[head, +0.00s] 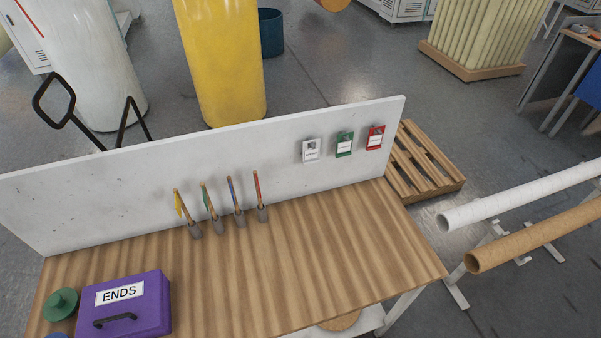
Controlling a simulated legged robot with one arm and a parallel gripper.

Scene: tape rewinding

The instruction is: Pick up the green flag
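The green flag (206,196) stands upright on a thin stick in a small grey holder (217,226) on the wooden table, close to the white back panel. It is second from the left in a row, between a yellow flag (179,203) and a blue flag (232,190). A red flag (257,184) stands at the right end of the row. Each stick sits in its own grey holder. The green cloth is narrow and seen nearly edge-on. My gripper is not in view.
The white panel (80,210) runs along the table's back edge, with white, green and red cards at its right. A purple box marked ENDS (155,300) sits front left beside a green round object (61,304). The table's right half (350,240) is clear.

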